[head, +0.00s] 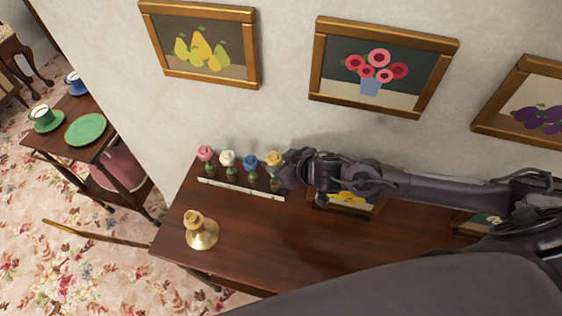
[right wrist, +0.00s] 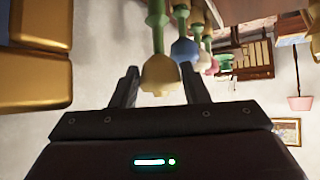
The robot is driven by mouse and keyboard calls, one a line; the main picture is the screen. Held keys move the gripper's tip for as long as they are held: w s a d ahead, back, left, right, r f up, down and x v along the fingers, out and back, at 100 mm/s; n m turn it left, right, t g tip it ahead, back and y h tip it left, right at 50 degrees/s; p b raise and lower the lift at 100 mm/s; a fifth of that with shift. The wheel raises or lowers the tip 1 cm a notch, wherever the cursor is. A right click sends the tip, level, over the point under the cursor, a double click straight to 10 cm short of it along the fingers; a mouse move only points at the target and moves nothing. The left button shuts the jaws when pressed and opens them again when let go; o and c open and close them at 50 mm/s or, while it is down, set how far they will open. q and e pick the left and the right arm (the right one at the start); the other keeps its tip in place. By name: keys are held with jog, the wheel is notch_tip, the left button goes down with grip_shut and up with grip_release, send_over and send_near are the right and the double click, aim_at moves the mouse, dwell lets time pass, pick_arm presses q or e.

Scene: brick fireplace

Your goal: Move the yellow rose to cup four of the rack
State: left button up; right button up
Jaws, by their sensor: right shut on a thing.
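The yellow rose (head: 274,159) stands upright at the right end of the white rack (head: 240,189) on the brown table. Pink (head: 205,153), white (head: 227,158) and blue (head: 250,162) roses stand in a row to its left. My right gripper (head: 284,165) reaches in from the right and is shut on the yellow rose. In the right wrist view the yellow bloom (right wrist: 160,76) sits between the two fingers, with its green stem running up the picture. I cannot tell whether the stem's foot is seated in a cup. My left gripper is not in view.
A brass candlestick (head: 201,234) stands at the table's front left. Small framed pictures (head: 350,200) stand behind and below my right arm. Larger frames hang on the wall. A side table with a green plate (head: 86,129) is at the left. The table's middle is clear.

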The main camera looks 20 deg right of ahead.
jog(key=shift+f+b, duration=0.3)
jog(key=shift+f, duration=0.2)
jog(key=shift+r+p, duration=0.1)
jog(key=shift+p, duration=0.2)
jog(key=shift+s, duration=0.1)
dwell(0.4)
jog(key=shift+d, duration=0.1)
dwell(0.7)
jog(key=shift+p, duration=0.75)
dwell(0.3)
jog(key=shift+f, duration=0.3)
dwell(0.3)
jog(key=shift+s, duration=0.1)
dwell(0.3)
jog(key=shift+r+p, duration=0.1)
jog(key=shift+p, duration=0.45)
